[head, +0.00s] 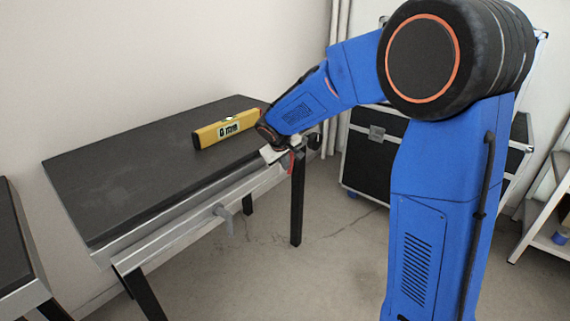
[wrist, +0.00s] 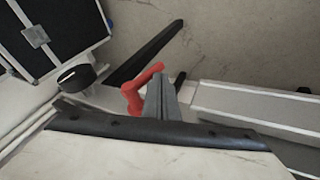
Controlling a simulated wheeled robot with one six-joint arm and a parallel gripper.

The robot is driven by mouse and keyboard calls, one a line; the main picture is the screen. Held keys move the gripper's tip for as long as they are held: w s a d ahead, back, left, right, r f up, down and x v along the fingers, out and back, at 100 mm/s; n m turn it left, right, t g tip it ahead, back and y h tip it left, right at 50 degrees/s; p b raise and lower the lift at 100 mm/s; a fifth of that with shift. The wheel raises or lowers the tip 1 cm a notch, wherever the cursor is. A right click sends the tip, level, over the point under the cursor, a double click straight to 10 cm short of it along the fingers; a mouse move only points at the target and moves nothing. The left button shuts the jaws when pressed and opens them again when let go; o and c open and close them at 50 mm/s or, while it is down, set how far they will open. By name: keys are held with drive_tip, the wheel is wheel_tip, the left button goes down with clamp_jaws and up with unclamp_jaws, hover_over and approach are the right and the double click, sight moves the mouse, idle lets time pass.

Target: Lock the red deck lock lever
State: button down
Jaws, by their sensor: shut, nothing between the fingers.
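The red lever (wrist: 140,90) shows in the wrist view, bent, with its upper arm pointing up and right. In the head view only a small red bit (head: 291,161) of it shows at the deck's right front corner, mostly hidden by my gripper. My gripper (wrist: 161,82) is shut with nothing between its fingers. Its grey fingers are just right of the red lever; I cannot tell whether they touch it. In the head view my gripper (head: 275,154) is low at the deck's front corner. The dark deck (head: 120,165) has a light metal front rail.
A yellow spirit level (head: 227,128) lies on the deck near my arm. A grey handle (head: 222,214) sticks out from the front rail. A black knob (wrist: 76,77) is left of the red lever. A black case (head: 370,160) stands behind my arm. Floor before the deck is clear.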

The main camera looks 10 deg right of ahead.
drive_tip(key=shift+w+d+f, duration=0.15)
drive_tip(key=shift+d+f, duration=0.05)
drive_tip(key=shift+f, duration=0.45)
